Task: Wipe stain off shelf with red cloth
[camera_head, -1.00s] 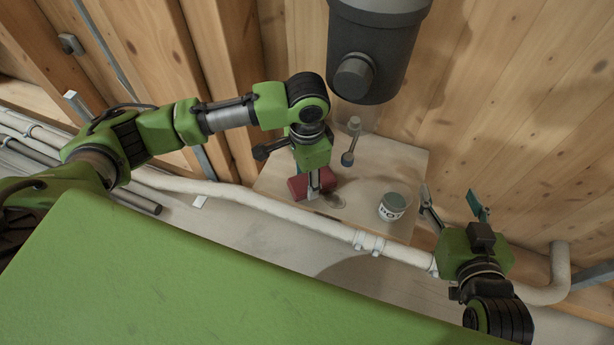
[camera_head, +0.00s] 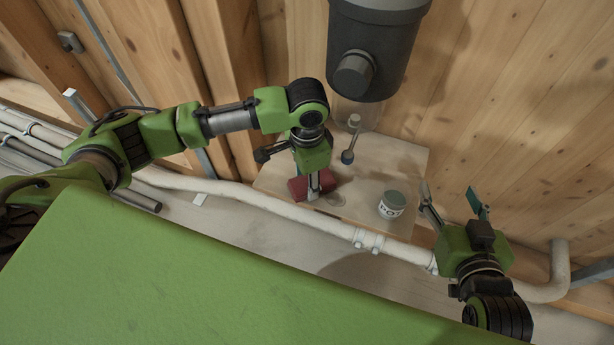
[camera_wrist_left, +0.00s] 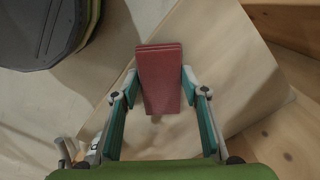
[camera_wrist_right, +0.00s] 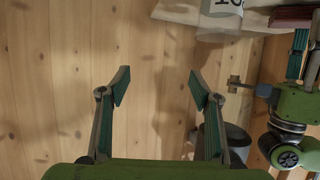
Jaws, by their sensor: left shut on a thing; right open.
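The red cloth (camera_head: 298,188) is a thick folded pad, low over or on the pale wooden shelf (camera_head: 272,177). My left gripper (camera_head: 314,188) is shut on the cloth and points down at the shelf. In the left wrist view the cloth (camera_wrist_left: 160,80) sits between the two fingers. A faint darker stain mark (camera_head: 334,201) shows on the shelf by the cloth's right front side; the cloth and gripper may hide part of it. My right gripper (camera_head: 450,200) is open and empty, off the shelf's right end. In the right wrist view its fingers (camera_wrist_right: 158,83) are spread before the wooden wall.
A labelled can (camera_head: 392,205) stands on the shelf's right part. A dark grey feed mixer (camera_head: 378,50) hangs above the back of the shelf, with a blue-tipped lever (camera_head: 349,148) close to my left gripper. A white pipe (camera_head: 270,206) runs along the shelf's front.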

